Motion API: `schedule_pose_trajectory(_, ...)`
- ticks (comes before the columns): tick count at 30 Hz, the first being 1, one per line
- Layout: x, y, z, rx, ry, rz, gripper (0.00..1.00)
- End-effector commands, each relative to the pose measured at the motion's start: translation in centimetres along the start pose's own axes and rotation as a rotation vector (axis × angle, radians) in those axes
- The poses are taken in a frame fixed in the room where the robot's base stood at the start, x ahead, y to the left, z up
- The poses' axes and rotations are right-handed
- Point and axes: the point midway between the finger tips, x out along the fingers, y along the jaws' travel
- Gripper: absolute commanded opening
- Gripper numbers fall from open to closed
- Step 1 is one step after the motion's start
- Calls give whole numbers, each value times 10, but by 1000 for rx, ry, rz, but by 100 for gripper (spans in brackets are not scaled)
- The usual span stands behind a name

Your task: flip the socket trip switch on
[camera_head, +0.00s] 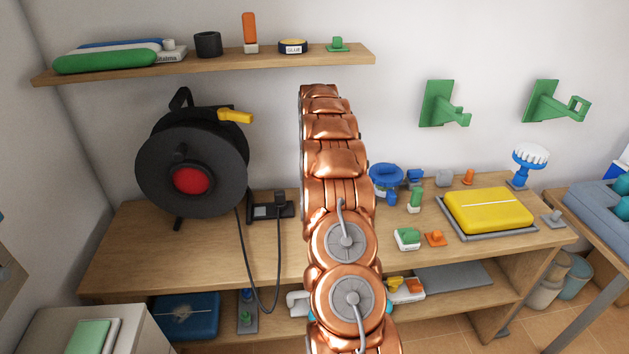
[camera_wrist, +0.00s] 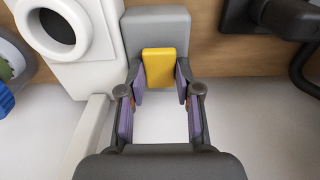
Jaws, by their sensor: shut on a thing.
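In the wrist view, my gripper (camera_wrist: 160,80) has its purple-padded fingers closed on the two sides of a small yellow block (camera_wrist: 159,66), which seems to be the switch. The yellow block sits against a grey block (camera_wrist: 156,25) beside a white housing (camera_wrist: 88,70) with a round dark opening. Whether the switch is on or off cannot be told. In the head view my copper arm hides the gripper and the switch.
A black base with a plug (camera_head: 270,208) stands on the wooden table, left of my arm, near a cable reel (camera_head: 190,150). A yellow case (camera_head: 487,209) and several small items lie to the right. A wall shelf (camera_head: 210,66) hangs above.

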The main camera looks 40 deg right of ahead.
Motion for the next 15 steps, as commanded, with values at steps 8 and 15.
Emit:
schedule_pose_trajectory(8, -2, -1, -5, 0, -51, -1, 0)
schedule_pose_trajectory(15, -2, 0, -5, 0, -89, 0, 0)
